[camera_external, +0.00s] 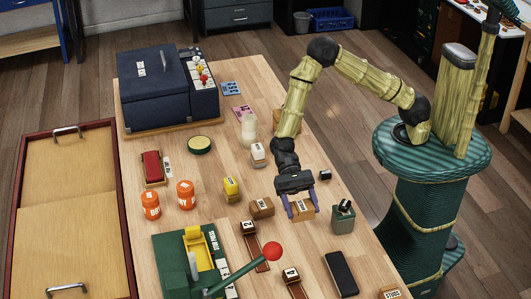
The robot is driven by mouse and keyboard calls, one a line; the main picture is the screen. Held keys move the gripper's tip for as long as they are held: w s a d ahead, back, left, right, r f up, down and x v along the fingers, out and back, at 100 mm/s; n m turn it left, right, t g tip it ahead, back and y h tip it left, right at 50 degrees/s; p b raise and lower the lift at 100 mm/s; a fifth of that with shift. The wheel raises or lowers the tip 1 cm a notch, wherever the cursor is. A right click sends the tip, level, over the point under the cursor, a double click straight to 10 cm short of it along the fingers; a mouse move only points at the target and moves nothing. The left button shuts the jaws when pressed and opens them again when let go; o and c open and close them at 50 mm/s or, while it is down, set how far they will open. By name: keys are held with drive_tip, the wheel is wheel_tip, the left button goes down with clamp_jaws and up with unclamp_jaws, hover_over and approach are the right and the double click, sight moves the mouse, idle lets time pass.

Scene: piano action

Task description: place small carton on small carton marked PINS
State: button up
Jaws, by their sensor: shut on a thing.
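My gripper (302,208), with two purple fingers, points down over the right part of the table. It is shut on a small brown carton (304,214) with a white label on top. I cannot tell whether this carton touches the table. Another small brown carton (260,210) with a white label sits just left of it. A small carton marked STUDS (390,292) stands at the bottom right table edge. A brown box (278,116) is partly hidden behind my arm. I cannot read PINS for certain on any carton.
A green box (342,217) stands right of my gripper. A yellow block (231,190) and orange jars (185,194) are to the left. A green machine with a red-knobbed lever (271,251) is in front. A black block (341,273) lies near the right edge.

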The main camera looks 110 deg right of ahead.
drive_tip(key=w+d+r+m+t+b, duration=0.2)
drive_tip(key=w+d, duration=0.2)
drive_tip(key=d, duration=0.3)
drive_tip(key=w+d+r+m+t+b, duration=0.2)
drive_tip(key=w+d+t, duration=0.1)
drive_tip(key=d, duration=0.4)
drive_tip(key=shift+w+r+h, duration=0.25)
drive_tip(key=shift+w+h, duration=0.15)
drive_tip(key=shift+w, duration=0.1)
hover_over(262, 204)
drive_tip(key=shift+d+f, duration=0.1)
drive_tip(key=shift+f, duration=3)
drive_tip(key=shift+f, duration=1.9)
